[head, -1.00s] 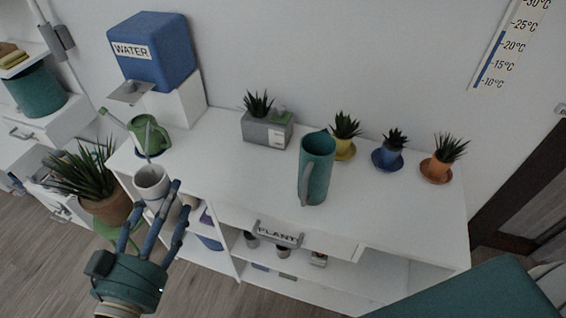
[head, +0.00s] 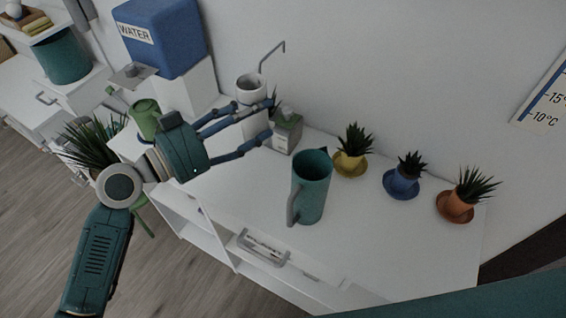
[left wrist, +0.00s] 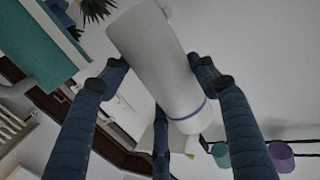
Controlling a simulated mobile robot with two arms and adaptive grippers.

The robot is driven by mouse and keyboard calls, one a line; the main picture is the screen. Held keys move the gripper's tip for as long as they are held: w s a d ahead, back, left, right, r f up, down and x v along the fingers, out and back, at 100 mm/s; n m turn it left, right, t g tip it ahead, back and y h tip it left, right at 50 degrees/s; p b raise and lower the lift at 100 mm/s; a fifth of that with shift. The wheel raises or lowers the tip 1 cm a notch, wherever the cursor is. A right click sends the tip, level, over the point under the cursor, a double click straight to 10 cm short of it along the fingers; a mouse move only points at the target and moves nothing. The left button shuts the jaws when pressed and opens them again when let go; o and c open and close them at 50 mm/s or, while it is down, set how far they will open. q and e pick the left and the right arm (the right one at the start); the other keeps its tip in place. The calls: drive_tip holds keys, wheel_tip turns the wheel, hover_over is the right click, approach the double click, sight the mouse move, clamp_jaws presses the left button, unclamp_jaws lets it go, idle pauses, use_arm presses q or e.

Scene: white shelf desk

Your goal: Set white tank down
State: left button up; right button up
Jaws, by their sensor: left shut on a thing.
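The white tank (head: 252,90), a pale cylinder with a dark open top and a thin bent grey spout, is upright in the head view. My left gripper (head: 253,118) is shut around it, its blue fingers reaching from the left. The tank is over the back left part of the white desk, in front of the grey planter (head: 286,132), which it partly hides. I cannot tell whether its base touches the desk top. In the left wrist view the white tank (left wrist: 158,60), with a blue band, lies between the fingers. My right gripper is not in view.
A teal pitcher (head: 312,188) stands on the desk (head: 375,235). Yellow (head: 351,163), blue (head: 402,181) and orange (head: 455,206) potted plants line the back right. A green watering can (head: 146,118) and a blue water box (head: 165,38) are at left. The desk's front right is clear.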

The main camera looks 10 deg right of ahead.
use_arm(q)
drive_tip(key=f, duration=1.8)
drive_tip(key=shift+s+a+f, duration=0.2)
drive_tip(key=shift+s+a, duration=0.05)
drive_tip(key=shift+a, duration=0.15)
drive_tip(key=shift+f+b, duration=0.1)
drive_tip(key=shift+b, duration=0.2)
drive_tip(key=o, duration=1)
drive_tip(key=shift+f, duration=0.1)
drive_tip(key=o, duration=0.4)
drive_tip(key=shift+o, duration=0.2)
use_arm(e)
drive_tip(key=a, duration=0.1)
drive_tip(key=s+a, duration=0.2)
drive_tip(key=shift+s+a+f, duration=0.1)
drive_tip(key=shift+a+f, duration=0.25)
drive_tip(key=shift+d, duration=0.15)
